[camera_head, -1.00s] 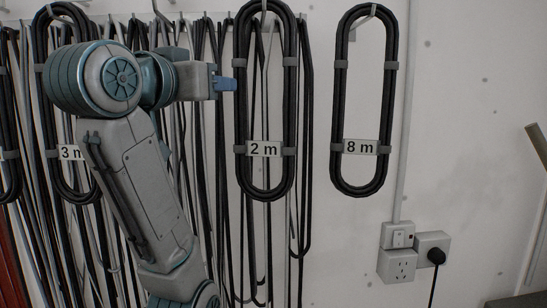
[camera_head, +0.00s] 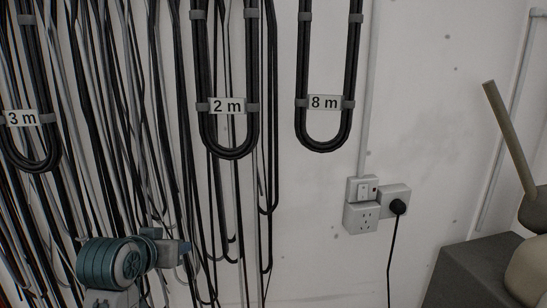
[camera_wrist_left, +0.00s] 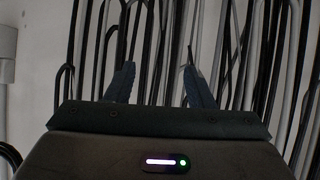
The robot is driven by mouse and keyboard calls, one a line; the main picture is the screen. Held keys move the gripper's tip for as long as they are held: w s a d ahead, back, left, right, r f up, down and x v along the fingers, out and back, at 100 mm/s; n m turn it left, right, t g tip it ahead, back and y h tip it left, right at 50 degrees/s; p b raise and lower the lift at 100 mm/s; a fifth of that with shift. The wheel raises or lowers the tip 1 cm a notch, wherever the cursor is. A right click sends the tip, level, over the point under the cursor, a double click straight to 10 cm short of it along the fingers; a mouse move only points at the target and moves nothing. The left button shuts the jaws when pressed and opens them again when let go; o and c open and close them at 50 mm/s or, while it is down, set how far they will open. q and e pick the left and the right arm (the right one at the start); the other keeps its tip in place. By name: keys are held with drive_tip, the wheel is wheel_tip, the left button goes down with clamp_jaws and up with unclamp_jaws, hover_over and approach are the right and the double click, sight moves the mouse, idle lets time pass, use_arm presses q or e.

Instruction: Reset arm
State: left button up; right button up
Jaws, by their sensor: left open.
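My left arm shows low at the left of the head view, with its grey and blue wrist end in front of the hanging cables. The fingers cannot be made out clearly in that view. In the left wrist view my left gripper (camera_wrist_left: 158,84) is open, its two dark fingers apart with nothing between them. Black and grey cables hang on the wall beyond the fingertips. My right gripper is not in view.
Coiled cables labelled 3 m (camera_head: 22,118), 2 m (camera_head: 227,106) and 8 m (camera_head: 324,102) hang on the white wall. A socket box (camera_head: 361,217) with a black plug (camera_head: 398,206) is at right. A grey block (camera_head: 470,272) stands at lower right.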

use_arm(q)
drive_tip(key=s+a+f+g+y, duration=0.1)
drive_tip(key=s+a+f+g, duration=0.1)
drive_tip(key=s+f, duration=0.65)
drive_tip(key=s+a+f+g, duration=0.15)
drive_tip(key=s+f, duration=0.35)
drive_tip(key=f, duration=0.7)
drive_tip(key=s+a+f+g+y, duration=0.1)
drive_tip(key=s+f+g, duration=0.1)
drive_tip(key=s+f, duration=0.5)
drive_tip(key=s+a+f+g, duration=0.15)
drive_tip(key=s+f, duration=0.25)
drive_tip(key=s, duration=0.8)
wheel_tip(320, 180, down, 34)
drive_tip(key=a+g+b, duration=0.2)
drive_tip(key=b, duration=0.2)
drive_tip(key=s+f+b, duration=0.1)
drive_tip(key=s+f, duration=0.8)
drive_tip(key=f, duration=0.2)
drive_tip(key=s+a+f+g+b, duration=0.1)
drive_tip(key=s+f+b, duration=0.1)
drive_tip(key=s+f, duration=0.7)
wheel_tip(320, 180, down, 3)
drive_tip(key=shift+s+f+b, duration=0.1)
drive_tip(key=shift+s+b, duration=0.2)
drive_tip(key=shift+s, duration=0.1)
